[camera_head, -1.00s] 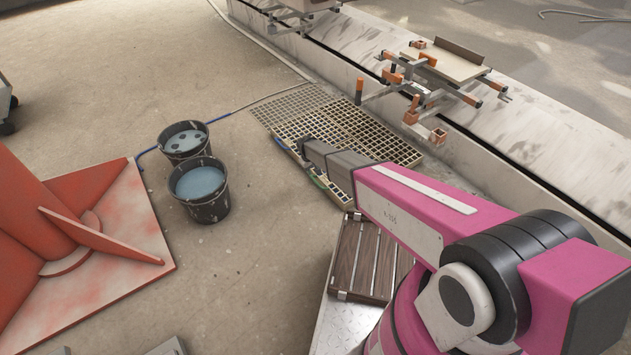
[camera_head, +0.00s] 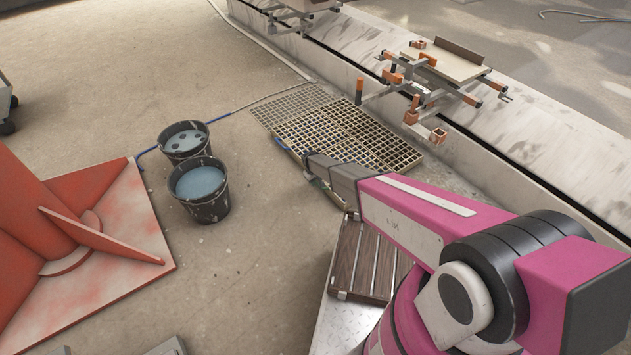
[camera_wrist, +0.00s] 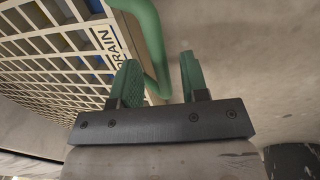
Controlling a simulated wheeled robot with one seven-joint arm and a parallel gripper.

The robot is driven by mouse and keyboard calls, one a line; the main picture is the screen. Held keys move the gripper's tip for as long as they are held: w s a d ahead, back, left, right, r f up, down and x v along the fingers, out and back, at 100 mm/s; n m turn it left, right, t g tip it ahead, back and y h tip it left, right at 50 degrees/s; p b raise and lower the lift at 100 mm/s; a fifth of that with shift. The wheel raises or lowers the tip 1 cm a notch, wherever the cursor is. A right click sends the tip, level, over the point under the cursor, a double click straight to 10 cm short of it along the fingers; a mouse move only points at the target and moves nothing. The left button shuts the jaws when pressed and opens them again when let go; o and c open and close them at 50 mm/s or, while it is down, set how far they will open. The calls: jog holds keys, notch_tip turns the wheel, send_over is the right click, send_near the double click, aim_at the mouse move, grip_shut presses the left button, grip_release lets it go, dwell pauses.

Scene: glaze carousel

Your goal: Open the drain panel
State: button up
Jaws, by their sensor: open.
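The drain panel shows in the wrist view as a pale grid (camera_wrist: 60,62) with a "DRAIN" label (camera_wrist: 106,42) along its edge. Blue and yellow patches show through its openings. A green bar handle (camera_wrist: 152,40) curves down beside the label. My gripper (camera_wrist: 160,82) is open, its two green fingers apart. The handle's lower bend shows between the fingers in the picture; I cannot tell whether they touch it. In the head view my gripper (camera_head: 308,160) is at the front-left edge of the floor grating (camera_head: 345,132), where my arm hides part of that edge.
Two black buckets of bluish liquid (camera_head: 184,145) (camera_head: 200,213) stand left of the grating. A red flanged structure (camera_head: 130,235) lies further left. A low rail wall (camera_head: 470,160) with clamp fixtures (camera_head: 440,75) runs behind. A slatted wooden panel (camera_head: 362,262) is near my arm.

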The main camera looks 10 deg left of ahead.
grip_shut()
jog(key=shift+r, duration=0.15)
